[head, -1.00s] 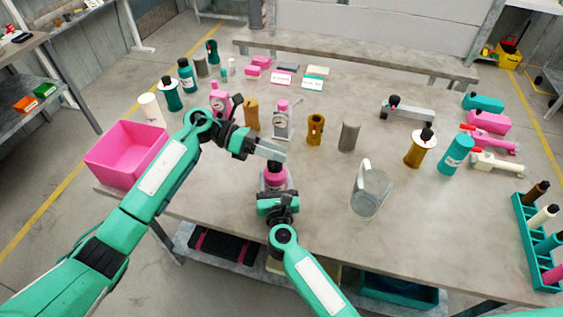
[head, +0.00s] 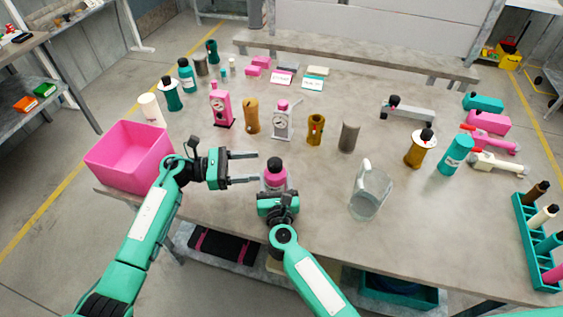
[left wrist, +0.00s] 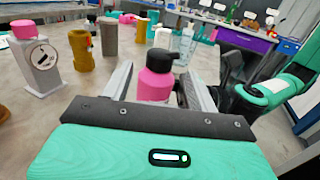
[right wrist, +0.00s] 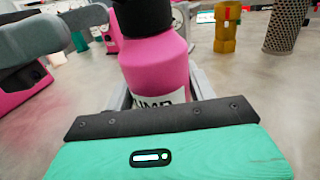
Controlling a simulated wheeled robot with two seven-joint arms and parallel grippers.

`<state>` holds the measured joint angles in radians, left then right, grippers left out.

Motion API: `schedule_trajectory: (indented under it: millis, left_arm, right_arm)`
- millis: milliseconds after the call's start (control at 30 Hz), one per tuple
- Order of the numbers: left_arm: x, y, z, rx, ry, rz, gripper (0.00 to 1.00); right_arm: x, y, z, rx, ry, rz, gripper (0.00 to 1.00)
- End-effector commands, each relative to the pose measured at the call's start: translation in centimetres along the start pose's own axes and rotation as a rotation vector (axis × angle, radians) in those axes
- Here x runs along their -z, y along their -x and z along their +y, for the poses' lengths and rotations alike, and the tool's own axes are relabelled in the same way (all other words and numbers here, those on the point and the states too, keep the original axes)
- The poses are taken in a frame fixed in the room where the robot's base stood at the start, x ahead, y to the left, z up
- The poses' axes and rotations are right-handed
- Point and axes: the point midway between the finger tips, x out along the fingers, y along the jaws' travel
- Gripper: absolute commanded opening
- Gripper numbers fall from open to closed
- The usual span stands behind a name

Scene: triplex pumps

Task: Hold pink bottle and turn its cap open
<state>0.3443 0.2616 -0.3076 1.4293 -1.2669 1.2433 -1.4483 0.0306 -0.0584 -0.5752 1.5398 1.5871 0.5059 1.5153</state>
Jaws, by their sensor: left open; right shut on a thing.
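The pink bottle (head: 274,180) stands upright at the table's front edge, its black cap (head: 275,163) on top. My right gripper (head: 275,189) is shut on the bottle's body from the front. The right wrist view shows the bottle (right wrist: 155,65) between its fingers, with part of a white label and the black cap (right wrist: 143,15). My left gripper (head: 256,167) is open and empty to the left of the bottle, its two fingers pointing right toward the cap. In the left wrist view the bottle (left wrist: 155,85) and cap (left wrist: 160,60) appear between the spread fingers.
A pink bin (head: 128,155) stands at the table's left edge. A grey gauge device (head: 283,122) and brown cylinder (head: 251,115) stand behind the bottle. A clear jug (head: 370,192) stands to the right, with bare tabletop (head: 320,180) between.

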Motion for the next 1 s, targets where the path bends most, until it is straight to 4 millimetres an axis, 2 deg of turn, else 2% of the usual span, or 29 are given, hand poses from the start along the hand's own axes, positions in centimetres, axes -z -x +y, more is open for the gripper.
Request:
schedule_trajectory:
  millis: [200,400,600,867,1000]
  left_arm:
    - [-0.1,-4.7,0.0,0.002,0.002,-0.003,0.59]
    - [0.0,-7.6,0.0,0.000,0.002,-0.001,0.59]
    - [0.0,-8.8,0.0,0.001,0.002,0.001,0.59]
    - [0.0,-8.8,0.0,0.001,0.002,0.001,0.59]
    - [0.0,-8.8,0.0,0.001,0.002,0.001,0.32]
  right_arm:
    - [0.0,0.0,0.0,0.000,0.000,0.000,0.23]
    - [0.0,0.0,0.0,0.000,0.000,0.000,0.23]
    - [0.0,0.0,0.0,0.000,0.000,0.000,0.23]
    - [0.0,0.0,0.0,0.000,0.000,0.000,0.23]
    - [0.0,0.0,0.0,0.000,0.000,0.000,0.23]
